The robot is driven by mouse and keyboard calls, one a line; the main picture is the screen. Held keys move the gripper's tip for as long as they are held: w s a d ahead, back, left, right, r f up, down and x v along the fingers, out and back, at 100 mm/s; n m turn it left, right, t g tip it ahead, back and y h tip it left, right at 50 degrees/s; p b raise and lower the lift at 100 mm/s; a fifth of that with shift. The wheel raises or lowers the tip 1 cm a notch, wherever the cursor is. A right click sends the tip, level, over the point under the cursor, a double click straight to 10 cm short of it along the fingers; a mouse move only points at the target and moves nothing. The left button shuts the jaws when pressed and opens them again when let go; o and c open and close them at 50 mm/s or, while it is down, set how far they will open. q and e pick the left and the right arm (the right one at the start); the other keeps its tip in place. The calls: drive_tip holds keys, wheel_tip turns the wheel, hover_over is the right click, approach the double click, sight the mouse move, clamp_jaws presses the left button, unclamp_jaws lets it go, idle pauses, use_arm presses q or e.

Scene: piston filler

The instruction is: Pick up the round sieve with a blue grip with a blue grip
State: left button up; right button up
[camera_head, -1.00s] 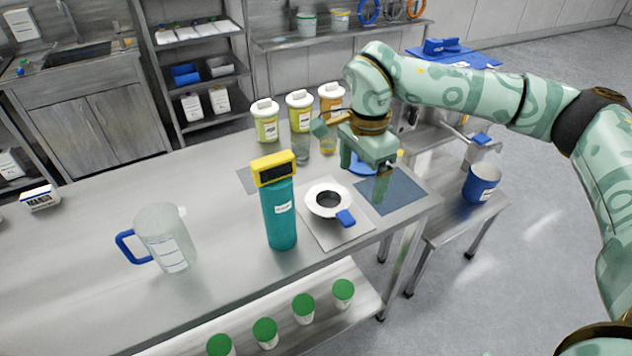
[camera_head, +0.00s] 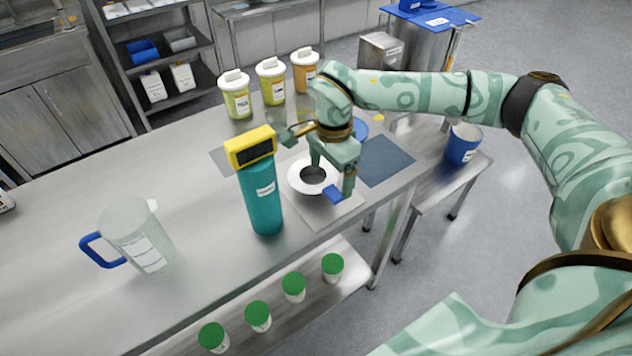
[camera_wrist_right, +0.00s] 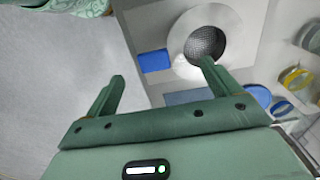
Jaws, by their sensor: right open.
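The round sieve (camera_head: 299,180) has a white ring, a dark mesh middle and a blue grip (camera_head: 334,194). It lies on a light mat (camera_head: 318,215) near the table's front right edge. In the right wrist view the sieve (camera_wrist_right: 180,45) is at the top, with its blue grip (camera_wrist_right: 155,61) to the left. My right gripper (camera_head: 332,182) is open and empty, just above the sieve. In the wrist view one finger overlaps the ring's lower edge and the other is left of the grip. My left gripper is not in view.
A teal cylinder with a yellow top (camera_head: 263,195) stands close left of the sieve. A clear jug with a blue handle (camera_head: 137,232) is further left. Lidded tubs (camera_head: 236,95) stand behind. A dark blue mat (camera_head: 385,160) lies right of the sieve.

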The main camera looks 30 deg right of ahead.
sight(331, 189)
wheel_tip(331, 189, down, 5)
drive_tip(key=shift+w+d+b, duration=0.1)
drive_tip(key=shift+d+b, duration=0.05)
drive_tip(key=shift+b, duration=0.55)
drive_tip(key=shift+r, duration=0.1)
drive_tip(key=c, duration=1.1)
drive_tip(key=shift+c, duration=0.2)
